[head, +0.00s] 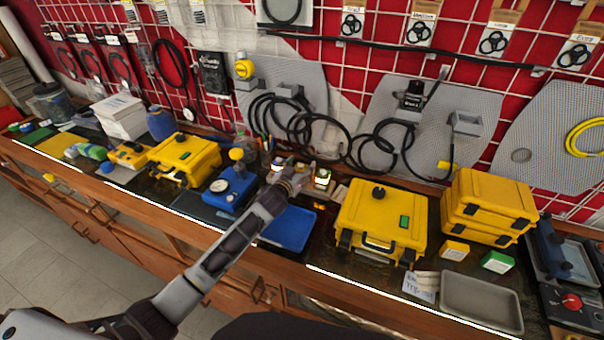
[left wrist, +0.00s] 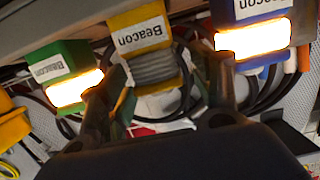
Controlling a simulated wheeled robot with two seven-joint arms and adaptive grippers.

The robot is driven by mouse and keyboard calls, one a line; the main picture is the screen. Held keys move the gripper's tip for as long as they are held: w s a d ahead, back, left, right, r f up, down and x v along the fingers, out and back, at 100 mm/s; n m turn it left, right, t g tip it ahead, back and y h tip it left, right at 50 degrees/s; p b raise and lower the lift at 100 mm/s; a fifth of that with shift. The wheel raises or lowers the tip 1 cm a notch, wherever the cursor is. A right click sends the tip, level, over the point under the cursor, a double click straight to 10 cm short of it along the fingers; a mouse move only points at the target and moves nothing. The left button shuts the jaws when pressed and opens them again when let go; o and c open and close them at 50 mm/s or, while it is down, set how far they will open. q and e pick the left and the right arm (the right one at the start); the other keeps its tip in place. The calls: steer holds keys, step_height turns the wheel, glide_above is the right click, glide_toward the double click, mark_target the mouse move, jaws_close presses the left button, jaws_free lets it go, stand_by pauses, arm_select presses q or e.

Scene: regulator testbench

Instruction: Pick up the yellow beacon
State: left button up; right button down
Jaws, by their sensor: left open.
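The yellow beacon (left wrist: 142,35) shows in the left wrist view, upper middle, with a white "Beacon" label and a grey ribbed, unlit band. My left gripper (left wrist: 160,88) is open. Its two dark fingers reach toward the yellow beacon, one on each side in the picture; I cannot tell whether they touch it. A green beacon (left wrist: 52,62) with a lit band is at the left, and a blue beacon (left wrist: 252,12) with a lit band is at the right. In the head view my left gripper (head: 297,180) is among the small beacons at the bench's back, largely covering the middle one.
A blue tray (head: 290,226) lies just in front of the gripper. A large yellow case (head: 382,212) stands to the right and a blue gauge device (head: 229,190) to the left. Black cables (head: 300,122) hang on the panel behind.

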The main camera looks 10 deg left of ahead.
arm_select(q)
steer(key=shift+f, duration=0.15)
arm_select(e)
steer(key=shift+a, duration=0.15)
arm_select(q)
steer(key=c, duration=1.2)
arm_select(e)
steer(key=shift+s+d, duration=0.25)
steer(key=shift+s, duration=0.05)
arm_select(q)
steer(key=shift+r, duration=5.1)
arm_select(e)
steer(key=shift+a+f, duration=0.1)
steer(key=shift+a, duration=0.1)
